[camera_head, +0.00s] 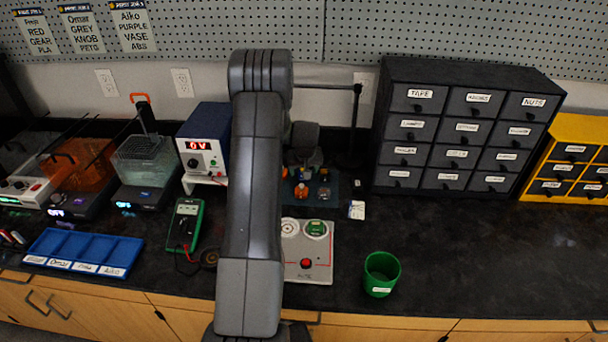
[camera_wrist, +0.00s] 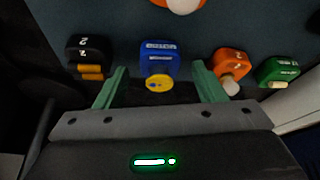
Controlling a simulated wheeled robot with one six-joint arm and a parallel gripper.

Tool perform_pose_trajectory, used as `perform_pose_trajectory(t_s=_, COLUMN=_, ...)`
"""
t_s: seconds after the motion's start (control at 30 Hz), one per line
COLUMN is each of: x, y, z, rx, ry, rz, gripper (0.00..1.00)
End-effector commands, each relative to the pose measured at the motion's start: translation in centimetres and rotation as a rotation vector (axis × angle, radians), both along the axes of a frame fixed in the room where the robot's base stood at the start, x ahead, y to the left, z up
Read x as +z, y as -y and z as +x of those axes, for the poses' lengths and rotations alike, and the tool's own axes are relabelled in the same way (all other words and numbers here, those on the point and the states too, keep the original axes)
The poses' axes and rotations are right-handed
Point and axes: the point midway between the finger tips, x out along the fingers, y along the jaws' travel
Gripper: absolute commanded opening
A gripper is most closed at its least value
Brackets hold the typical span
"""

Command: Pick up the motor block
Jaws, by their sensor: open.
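Several small coloured blocks stand on a dark blue mat. In the wrist view a blue block (camera_wrist: 158,58) with white lettering and a yellow round part lies between my fingertips. A black block (camera_wrist: 88,55) with an orange part is to its left. An orange block (camera_wrist: 231,62) with a pale knob and a green block (camera_wrist: 278,71) are to its right. The lettering is too blurred to tell which is the motor block. My gripper (camera_wrist: 160,80) is open, its green fingers either side of the blue block, with no clear contact. In the head view my arm hides part of the mat (camera_head: 328,203).
A grey panel with a red button (camera_head: 306,264) and a green cup (camera_head: 381,274) stand in front. A dark drawer cabinet (camera_head: 385,130) is to the right. A power supply (camera_head: 203,140), multimeter (camera_head: 184,224) and blue tray (camera_head: 83,250) are left. The right counter is clear.

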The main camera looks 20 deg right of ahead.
Motion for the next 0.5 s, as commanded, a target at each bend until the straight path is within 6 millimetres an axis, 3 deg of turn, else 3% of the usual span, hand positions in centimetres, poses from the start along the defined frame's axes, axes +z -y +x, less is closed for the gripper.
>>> perform_pose_trajectory(t_s=0.17, x=-0.02, y=-0.01, z=0.01, rx=0.0, ry=0.0, rz=0.0, gripper=0.64)
perform_pose_trajectory(t_s=0.43, x=-0.01, y=-0.01, z=0.0, rx=0.0, ry=0.0, rz=0.0, gripper=0.15)
perform_pose_trajectory(t_s=0.5, x=0.0, y=0.0, z=0.0, rx=0.0, ry=0.0, rz=0.0, gripper=0.15)
